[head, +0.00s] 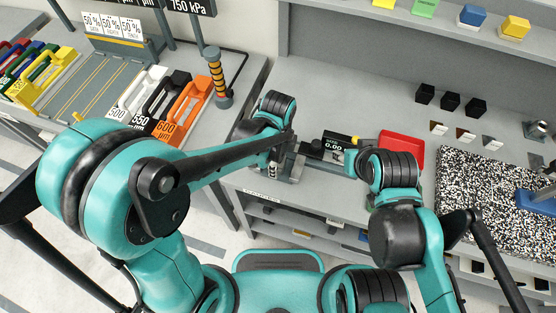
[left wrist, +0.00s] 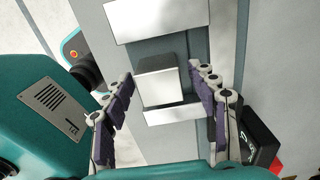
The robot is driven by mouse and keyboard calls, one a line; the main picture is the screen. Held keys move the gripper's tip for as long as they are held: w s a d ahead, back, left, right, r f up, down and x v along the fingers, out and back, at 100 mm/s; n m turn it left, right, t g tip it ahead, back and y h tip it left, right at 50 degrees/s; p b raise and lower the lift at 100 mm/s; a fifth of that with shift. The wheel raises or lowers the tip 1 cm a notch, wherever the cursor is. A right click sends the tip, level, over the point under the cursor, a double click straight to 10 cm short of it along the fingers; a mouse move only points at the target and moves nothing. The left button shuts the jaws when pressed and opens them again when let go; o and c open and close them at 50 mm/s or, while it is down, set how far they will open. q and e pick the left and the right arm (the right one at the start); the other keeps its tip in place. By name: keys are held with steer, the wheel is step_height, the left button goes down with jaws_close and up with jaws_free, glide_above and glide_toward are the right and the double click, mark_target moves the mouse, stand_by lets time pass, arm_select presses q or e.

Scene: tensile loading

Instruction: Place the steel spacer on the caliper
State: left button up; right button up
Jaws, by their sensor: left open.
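A steel block (left wrist: 160,80), which looks like the spacer, shows in the left wrist view with a bright square top. It sits between pale metal plates (left wrist: 172,113) on a grey strip. My left gripper (left wrist: 163,78) is open, with one finger on each side of the block and visible gaps to it. In the head view my left gripper (head: 281,158) is over the bench's left end, beside the caliper's black readout (head: 325,148) showing 0.00. My arm partly hides the caliper and the block there.
A red tray (head: 402,148) lies right of the readout. Black cubes (head: 450,101) and a speckled mat (head: 480,190) are farther right. Orange (head: 186,112) and other coloured holders stand on the left table.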

arm_select(q)
step_height(320, 180, up, 12)
steer(key=p, duration=0.3)
steer(key=s+a+r+n+t, duration=0.2)
steer(key=a+n+t, duration=0.1)
steer(key=a+n, duration=0.6)
steer(key=s+a+r+n+t, duration=0.2)
steer(key=s+a+n+t, duration=0.1)
steer(key=a+n, duration=0.6)
steer(key=n+t, duration=0.1)
steer(key=n, duration=0.2)
steer(key=shift+r+n, duration=0.15)
steer(key=shift+n, duration=0.15)
steer(key=shift+d, duration=0.1)
step_height(320, 180, down, 8)
steer(key=b, duration=0.7)
steer(key=shift+b, duration=0.3)
